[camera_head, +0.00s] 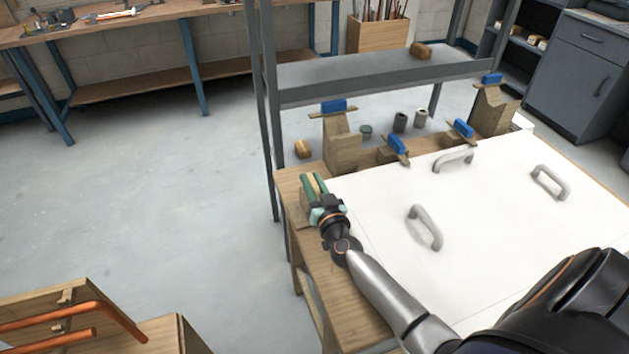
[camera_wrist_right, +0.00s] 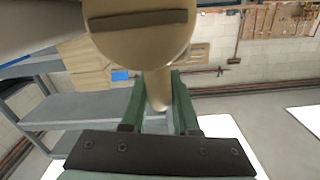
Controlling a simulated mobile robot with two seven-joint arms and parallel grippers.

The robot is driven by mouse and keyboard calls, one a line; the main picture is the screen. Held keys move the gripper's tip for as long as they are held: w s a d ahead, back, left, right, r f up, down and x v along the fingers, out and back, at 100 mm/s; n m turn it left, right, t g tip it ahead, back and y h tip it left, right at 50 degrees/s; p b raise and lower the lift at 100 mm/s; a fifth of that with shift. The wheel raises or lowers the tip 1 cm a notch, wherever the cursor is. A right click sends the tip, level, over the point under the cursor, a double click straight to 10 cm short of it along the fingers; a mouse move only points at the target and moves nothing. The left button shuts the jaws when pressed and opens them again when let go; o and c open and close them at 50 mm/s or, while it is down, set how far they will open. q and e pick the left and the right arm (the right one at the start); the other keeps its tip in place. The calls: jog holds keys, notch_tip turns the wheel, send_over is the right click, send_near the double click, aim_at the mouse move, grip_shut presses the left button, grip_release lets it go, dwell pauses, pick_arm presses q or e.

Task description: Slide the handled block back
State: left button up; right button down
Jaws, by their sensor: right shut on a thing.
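The handled block is a small wooden piece (camera_head: 306,213) at the left edge of the workbench, beside the white panel, mostly covered by my right gripper (camera_head: 316,189) in the head view. The right gripper's green fingers are shut on it. In the right wrist view a tan rounded handle (camera_wrist_right: 158,92) lies between the green fingers of the right gripper (camera_wrist_right: 157,105), below a larger tan body with a dark slot (camera_wrist_right: 140,22). The contact of the block with the bench is hidden. My left gripper is out of view.
The white panel (camera_head: 490,215) with several grey handles covers most of the bench. A tall wooden support (camera_head: 340,150) with a blue clamp stands just behind the gripper, with more clamps along the far edge. A grey shelf (camera_head: 375,70) rises behind. Bare wood (camera_head: 345,300) runs along the near-left edge.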

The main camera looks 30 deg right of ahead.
jog(key=a, duration=0.3)
jog(key=shift+w+a+p, duration=0.35)
jog(key=shift+w, duration=0.05)
jog(key=c, duration=0.7)
grip_release()
jog(key=shift+a, duration=0.15)
jog(key=shift+s, duration=0.35)
jog(key=p+v, duration=0.1)
jog(key=v, duration=1)
jog(key=shift+s, duration=0.35)
jog(key=shift+a+f, duration=0.1)
